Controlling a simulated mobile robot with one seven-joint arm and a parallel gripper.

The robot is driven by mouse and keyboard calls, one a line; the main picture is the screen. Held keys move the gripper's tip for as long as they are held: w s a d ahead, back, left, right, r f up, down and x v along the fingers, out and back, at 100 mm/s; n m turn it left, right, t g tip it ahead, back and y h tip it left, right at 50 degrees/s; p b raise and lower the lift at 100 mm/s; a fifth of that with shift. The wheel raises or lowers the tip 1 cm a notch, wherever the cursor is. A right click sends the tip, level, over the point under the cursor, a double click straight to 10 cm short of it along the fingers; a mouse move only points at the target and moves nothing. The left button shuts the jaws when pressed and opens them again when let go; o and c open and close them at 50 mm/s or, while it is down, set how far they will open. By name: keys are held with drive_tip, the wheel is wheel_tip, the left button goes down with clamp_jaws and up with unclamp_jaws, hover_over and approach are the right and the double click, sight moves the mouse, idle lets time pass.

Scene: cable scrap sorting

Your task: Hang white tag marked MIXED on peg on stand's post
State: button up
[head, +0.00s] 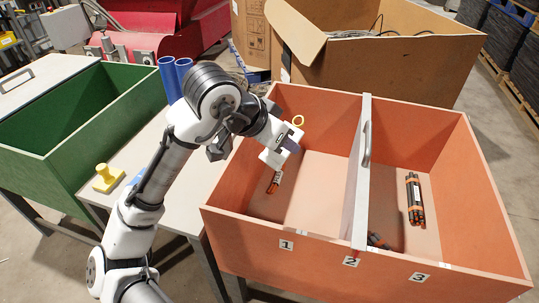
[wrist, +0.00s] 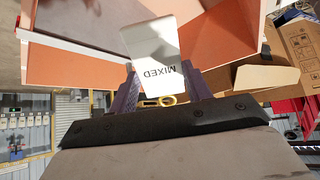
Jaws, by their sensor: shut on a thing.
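My gripper (head: 287,143) is above the left part of the orange bin and is shut on a white tag (wrist: 152,50). In the wrist view the tag stands out between the two fingers, with MIXED printed on it upside down. In the head view the tag's white face (head: 272,158) shows only small. I cannot make out a stand's post with a peg in either view.
The orange bin (head: 240,225) has a divider with a handle (head: 367,144) and labels 1, 2 and 3. Black and orange cable bundles (head: 414,200) lie inside. A yellow knobbed piece (head: 107,178) and blue tubes (head: 170,80) stand at left by a green bin (head: 50,170). A cardboard box (head: 390,75) stands behind.

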sight(287, 123)
drive_tip(key=w+r+h, duration=0.1)
drive_tip(key=w+r+t+h, duration=0.1)
drive_tip(key=shift+w+a+r+m+h, duration=0.2)
drive_tip(key=shift+w+r+m+h, duration=0.05)
drive_tip(key=shift+r+m+h, duration=0.1)
drive_tip(key=w+a+n+t+h, duration=0.2)
drive_tip(key=w+a+t, duration=0.15)
drive_tip(key=a, duration=0.45)
drive_tip(key=a+f+n+t+y+b, duration=0.3)
drive_tip(key=a+f+t, duration=0.4)
drive_tip(key=a+f, duration=0.6)
drive_tip(key=shift+s+n+t+y, duration=0.35)
drive_tip(key=shift+n+y, duration=0.4)
drive_tip(key=shift+n, duration=0.1)
drive_tip(key=shift+w+d, duration=0.1)
